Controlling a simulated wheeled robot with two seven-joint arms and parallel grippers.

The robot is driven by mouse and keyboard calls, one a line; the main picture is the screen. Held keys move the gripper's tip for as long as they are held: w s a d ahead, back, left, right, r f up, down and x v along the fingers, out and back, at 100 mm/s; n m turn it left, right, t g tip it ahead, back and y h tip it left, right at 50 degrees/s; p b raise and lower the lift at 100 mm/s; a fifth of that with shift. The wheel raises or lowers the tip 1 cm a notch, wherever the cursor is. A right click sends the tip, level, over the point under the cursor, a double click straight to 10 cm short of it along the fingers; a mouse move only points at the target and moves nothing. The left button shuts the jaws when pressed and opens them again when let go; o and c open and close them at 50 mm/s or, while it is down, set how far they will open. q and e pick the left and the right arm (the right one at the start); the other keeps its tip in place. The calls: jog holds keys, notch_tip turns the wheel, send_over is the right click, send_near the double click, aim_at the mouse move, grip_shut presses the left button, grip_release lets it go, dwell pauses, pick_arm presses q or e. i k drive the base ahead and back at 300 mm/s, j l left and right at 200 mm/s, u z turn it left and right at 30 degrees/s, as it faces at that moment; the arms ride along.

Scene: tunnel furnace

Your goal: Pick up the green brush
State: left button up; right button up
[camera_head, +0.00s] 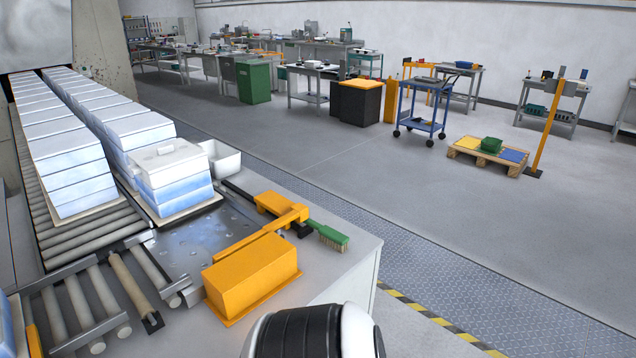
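The green brush (330,235) lies near the right edge of the grey worktop (345,262). Its green back faces up and its bristles show along the lower side. Its left end is close to a black part of the yellow mechanism, and I cannot tell whether they touch. Neither of my grippers shows. A black and white part of my own body is at the bottom middle, nearer the camera than the brush.
A yellow box (252,273) and a yellow lever (282,212) stand left of the brush. A white-blue block stack (170,178) and white bin (220,158) are behind. Roller conveyor (85,240) runs left. Floor beyond the worktop is open.

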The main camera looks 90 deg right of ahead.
aim_at(339, 241)
jog(key=z, duration=2.8)
jog(key=i+l+u, duration=0.15)
jog(key=u, duration=0.25)
jog(key=i+l+u, duration=0.3)
jog(key=u, duration=0.15)
